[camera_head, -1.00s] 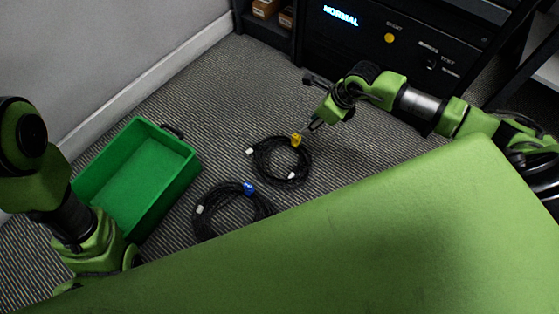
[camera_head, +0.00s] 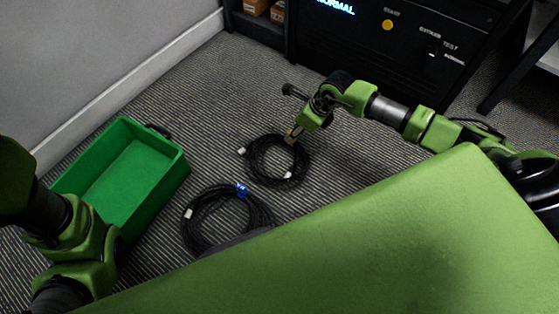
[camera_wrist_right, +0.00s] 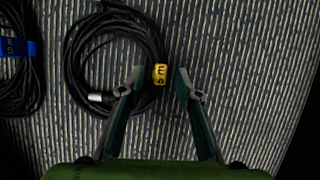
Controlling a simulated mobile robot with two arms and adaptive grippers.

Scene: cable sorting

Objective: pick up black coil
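Two black coils lie on the striped carpet. The one with the yellow tag (camera_wrist_right: 160,74) is the upper coil (camera_head: 252,168) in the head view; it also shows in the right wrist view (camera_wrist_right: 75,60). My right gripper (camera_wrist_right: 158,72) is open, with its fingers on either side of the yellow tag at the coil's right edge. I cannot tell whether they touch it. The other coil (camera_head: 189,228) has a blue tag (camera_head: 242,190) and lies nearer to me, partly hidden by my green body. My left arm is at the left edge; its gripper fingers are not visible.
An open, empty green bin (camera_head: 183,172) stands on the carpet at the left, near the wall. A black cabinet (camera_head: 350,50) with a yellow button stands at the back. Carpet is clear between the bin and the upper coil.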

